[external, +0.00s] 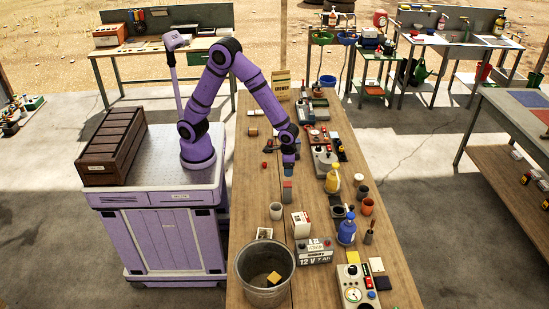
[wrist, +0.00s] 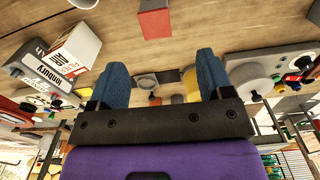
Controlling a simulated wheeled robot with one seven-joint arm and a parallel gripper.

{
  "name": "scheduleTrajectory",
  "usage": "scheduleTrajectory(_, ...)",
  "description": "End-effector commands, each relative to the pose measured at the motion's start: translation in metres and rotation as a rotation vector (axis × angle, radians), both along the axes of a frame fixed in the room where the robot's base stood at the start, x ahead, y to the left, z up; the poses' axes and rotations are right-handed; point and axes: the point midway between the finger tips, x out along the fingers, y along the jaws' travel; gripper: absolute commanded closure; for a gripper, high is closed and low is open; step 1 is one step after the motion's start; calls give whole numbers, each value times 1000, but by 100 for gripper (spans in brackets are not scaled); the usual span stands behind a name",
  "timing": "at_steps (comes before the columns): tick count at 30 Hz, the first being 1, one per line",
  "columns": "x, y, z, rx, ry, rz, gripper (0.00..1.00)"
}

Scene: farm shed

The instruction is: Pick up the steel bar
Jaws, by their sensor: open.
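My gripper (external: 289,167) points down over the long wooden workbench, with its blue fingers apart. In the wrist view the fingers (wrist: 163,65) are spread with nothing held between them. A small block with a reddish face and a grey part (external: 287,191) stands on the bench just nearer the camera than my gripper. It shows in the wrist view as a red-faced block (wrist: 154,22) beyond the fingertips, apart from them. It may be the steel bar, but I cannot tell for certain. No other piece is clearly recognisable as a steel bar.
A pale cup (external: 276,211), a red-and-white box (external: 300,224), a battery (external: 314,253) and a metal bucket (external: 264,284) stand toward the bench's near end. A yellow bottle (external: 332,179) and a blue bottle (external: 346,230) stand to the right. Bare wood surrounds the block.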

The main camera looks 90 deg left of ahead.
Motion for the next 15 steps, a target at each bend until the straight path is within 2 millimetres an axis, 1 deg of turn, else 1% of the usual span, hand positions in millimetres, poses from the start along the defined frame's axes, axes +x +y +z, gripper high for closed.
scheduleTrajectory(1, 0, -4, -8, 5, 7, -2, 27)
scheduleTrajectory(4, 1, -8, -15, 9, 11, -3, 27)
scheduleTrajectory(8, 1, -9, -30, 11, 14, -2, 27)
scheduleTrajectory(12, 1, -8, -51, 11, 15, -2, 27)
scheduleTrajectory(15, 1, -8, -63, 11, 14, -2, 27)
